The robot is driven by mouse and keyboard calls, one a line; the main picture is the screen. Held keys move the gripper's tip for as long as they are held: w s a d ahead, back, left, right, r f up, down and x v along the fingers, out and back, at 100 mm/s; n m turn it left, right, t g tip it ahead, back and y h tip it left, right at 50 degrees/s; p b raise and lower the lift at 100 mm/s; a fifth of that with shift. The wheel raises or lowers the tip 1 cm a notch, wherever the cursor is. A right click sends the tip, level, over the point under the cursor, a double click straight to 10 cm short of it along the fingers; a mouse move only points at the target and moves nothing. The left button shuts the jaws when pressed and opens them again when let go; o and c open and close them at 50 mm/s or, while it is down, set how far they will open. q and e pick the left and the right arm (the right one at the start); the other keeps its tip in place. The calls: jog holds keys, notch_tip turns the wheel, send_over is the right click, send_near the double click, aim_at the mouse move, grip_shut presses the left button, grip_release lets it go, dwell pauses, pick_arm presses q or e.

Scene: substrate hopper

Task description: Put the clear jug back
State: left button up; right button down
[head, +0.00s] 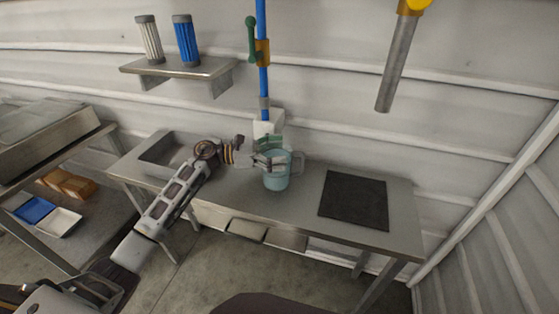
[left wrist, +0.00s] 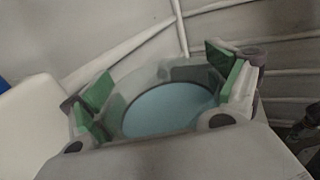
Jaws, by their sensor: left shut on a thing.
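The clear jug (head: 277,182) stands upright on, or just above, the steel bench, left of the dark mat. It holds pale blue liquid, and its handle points right. My left gripper (head: 269,160) reaches in from the left and is shut on the jug near its rim. In the left wrist view, the green finger pads (left wrist: 165,88) lie on either side of the jug, with the round blue liquid surface (left wrist: 168,112) between them. I cannot tell whether the jug's base touches the bench. My right gripper is not in view.
The steel bench (head: 300,207) has a sink (head: 160,157) at left and a dark mat (head: 354,200) at right. A blue pipe (head: 263,80) with a green-handled valve comes down behind the jug. A metal tube (head: 397,65) hangs above right. A shelf (head: 180,68) holds two filters.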

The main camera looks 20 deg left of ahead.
pick_arm(q)
jog(key=shift+f, duration=1.65)
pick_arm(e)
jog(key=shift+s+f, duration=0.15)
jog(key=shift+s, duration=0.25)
pick_arm(q)
jog(key=o, duration=1.7)
jog(key=shift+f, duration=0.1)
jog(key=shift+o, duration=0.8)
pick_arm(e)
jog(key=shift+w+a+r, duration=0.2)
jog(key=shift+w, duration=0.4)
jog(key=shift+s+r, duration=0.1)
